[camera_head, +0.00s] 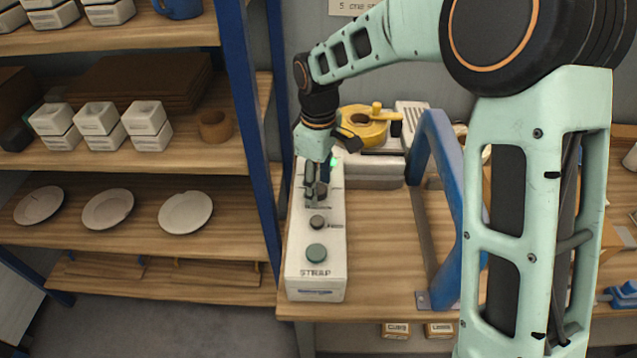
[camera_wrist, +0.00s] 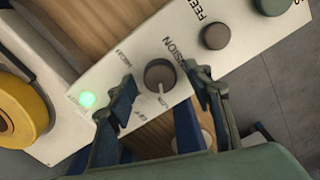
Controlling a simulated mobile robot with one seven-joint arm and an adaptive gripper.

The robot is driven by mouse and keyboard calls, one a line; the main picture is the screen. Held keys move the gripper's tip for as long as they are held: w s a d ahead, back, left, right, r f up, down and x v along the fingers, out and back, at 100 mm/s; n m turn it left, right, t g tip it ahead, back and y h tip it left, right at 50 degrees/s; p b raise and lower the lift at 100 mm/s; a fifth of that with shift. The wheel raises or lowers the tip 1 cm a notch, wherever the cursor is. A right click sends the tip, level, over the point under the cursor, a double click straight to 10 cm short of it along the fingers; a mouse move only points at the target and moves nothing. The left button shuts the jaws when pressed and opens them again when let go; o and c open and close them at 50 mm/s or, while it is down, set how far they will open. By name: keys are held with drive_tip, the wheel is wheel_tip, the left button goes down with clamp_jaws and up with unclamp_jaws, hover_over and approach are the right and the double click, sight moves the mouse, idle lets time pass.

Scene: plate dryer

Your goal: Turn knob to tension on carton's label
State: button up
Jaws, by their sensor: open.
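The white control box (camera_head: 314,277) stands on the workbench. Its dark round tension knob (camera_wrist: 159,75) shows in the wrist view, with small printed words around it that are hard to read. A pale mark shows on the knob near its lower edge. My gripper (camera_head: 316,187) is over the box in the head view and partly hides the knob. In the wrist view my open gripper (camera_wrist: 160,88) has one finger on each side of the knob; I cannot tell whether they touch it. No carton label with a readable tension shows.
A dark feed button (camera_head: 317,222) and a green strap button (camera_head: 316,251) sit nearer on the box. A green light (camera_wrist: 87,99) glows. A blue frame (camera_head: 440,205) stands to the right, a yellow reel (camera_head: 362,127) behind. Shelves with plates (camera_head: 108,208) are left.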

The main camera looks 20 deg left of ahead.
sight(319, 188)
wheel_tip(319, 188, up, 12)
idle(0.4)
drive_tip(key=shift+w, duration=0.15)
